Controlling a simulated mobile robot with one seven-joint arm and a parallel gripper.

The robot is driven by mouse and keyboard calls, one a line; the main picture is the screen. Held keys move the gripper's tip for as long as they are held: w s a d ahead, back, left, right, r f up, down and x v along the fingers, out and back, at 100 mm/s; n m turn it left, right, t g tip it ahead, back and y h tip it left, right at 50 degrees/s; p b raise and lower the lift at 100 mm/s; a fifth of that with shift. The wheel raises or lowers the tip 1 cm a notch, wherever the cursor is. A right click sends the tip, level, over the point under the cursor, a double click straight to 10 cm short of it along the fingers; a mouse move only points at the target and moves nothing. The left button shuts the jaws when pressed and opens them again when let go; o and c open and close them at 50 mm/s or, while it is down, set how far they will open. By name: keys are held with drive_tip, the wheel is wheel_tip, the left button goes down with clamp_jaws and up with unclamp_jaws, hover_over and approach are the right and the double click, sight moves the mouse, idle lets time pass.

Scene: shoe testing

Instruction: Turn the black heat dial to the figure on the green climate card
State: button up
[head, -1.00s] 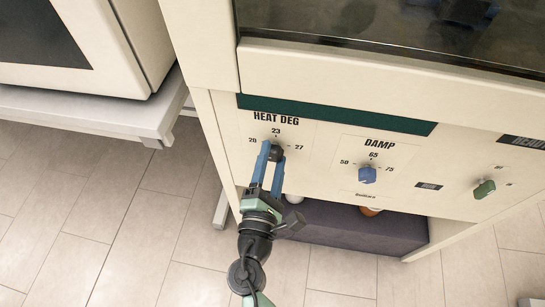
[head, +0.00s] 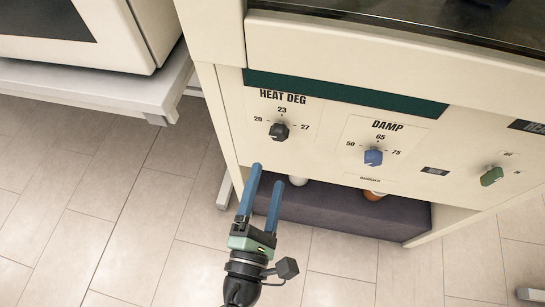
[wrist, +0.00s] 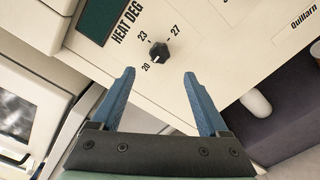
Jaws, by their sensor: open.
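The black heat dial (head: 279,131) is on the cream panel under "HEAT DEG", with marks 20, 23 and 27 around it. It also shows in the wrist view (wrist: 159,52), where a small pale mark on it appears to face the 20. My gripper (head: 267,174) is open and empty, below the dial and apart from it. In the wrist view the two blue fingers (wrist: 159,74) are spread with the dial ahead, between their lines. No green climate card is visible in either view.
A blue damp dial (head: 373,157) and a green dial (head: 491,176) are to the right on the same panel. A dark box-like base (head: 340,212) is under the panel. A white table (head: 90,93) stands at left. Tiled floor is open below.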

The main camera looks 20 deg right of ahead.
drive_tip(key=v, duration=0.2)
drive_tip(key=shift+s+a, duration=0.2)
drive_tip(key=shift+s, duration=0.1)
idle(0.4)
